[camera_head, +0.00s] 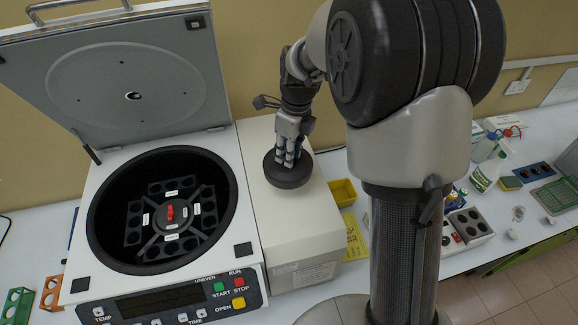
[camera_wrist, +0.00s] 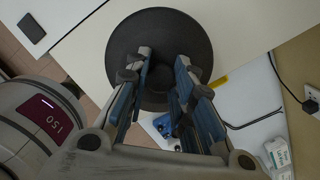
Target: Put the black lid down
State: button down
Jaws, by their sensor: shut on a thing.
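The black lid (camera_head: 286,180) is a round dark disc over the white flat top (camera_head: 292,218) to the right of the open centrifuge. My gripper (camera_head: 289,158) points down and is shut on the knob at the lid's middle. In the wrist view, the lid (camera_wrist: 165,22) lies behind the fingertips of my gripper (camera_wrist: 163,62), which hide its knob. The lid looks level and very close to the white top. I cannot tell whether it touches.
The centrifuge (camera_head: 240,185) stands open at left, its hinged cover (camera_head: 75,85) raised and a red knob (camera_head: 170,212) in its rotor. A yellow bin (camera_head: 343,192) sits right of the white top. Green and orange racks (camera_head: 50,293) stand at lower left. The white top is otherwise clear.

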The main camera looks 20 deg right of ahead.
jog(key=shift+f, duration=3.05)
jog(key=shift+f, duration=0.2)
jog(key=c, duration=1.4)
grip_release()
